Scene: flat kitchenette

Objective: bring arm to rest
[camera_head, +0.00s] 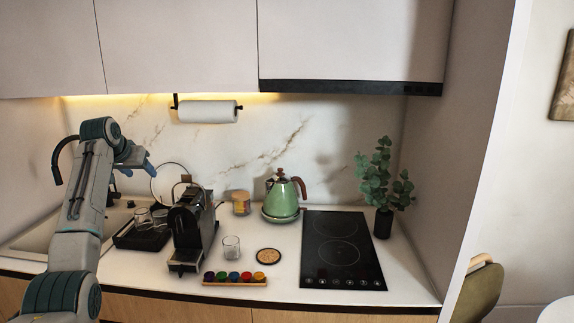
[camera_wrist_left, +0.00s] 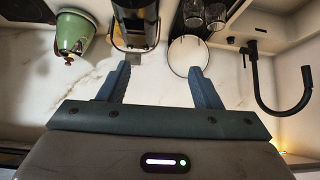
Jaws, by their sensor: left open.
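My left arm (camera_head: 78,205) comes up from the lower left in the head view and is raised over the sink side of the counter. Its left gripper (camera_head: 136,168) is held above the counter, in front of the marble backsplash. In the left wrist view the two blue-grey fingers of the left gripper (camera_wrist_left: 160,72) are spread apart with nothing between them. Beyond the fingers are the coffee machine (camera_wrist_left: 135,22) and a round white plate (camera_wrist_left: 188,55), apart from the fingers. My right gripper is in neither view.
The coffee machine (camera_head: 190,225), a black tray (camera_head: 125,238) with glasses, a capsule rack (camera_head: 235,280), a green kettle (camera_head: 281,200) and a cooktop (camera_head: 341,250) stand on the counter. A paper towel roll (camera_head: 208,111) hangs under the cabinets. A black faucet (camera_wrist_left: 262,80) shows in the wrist view.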

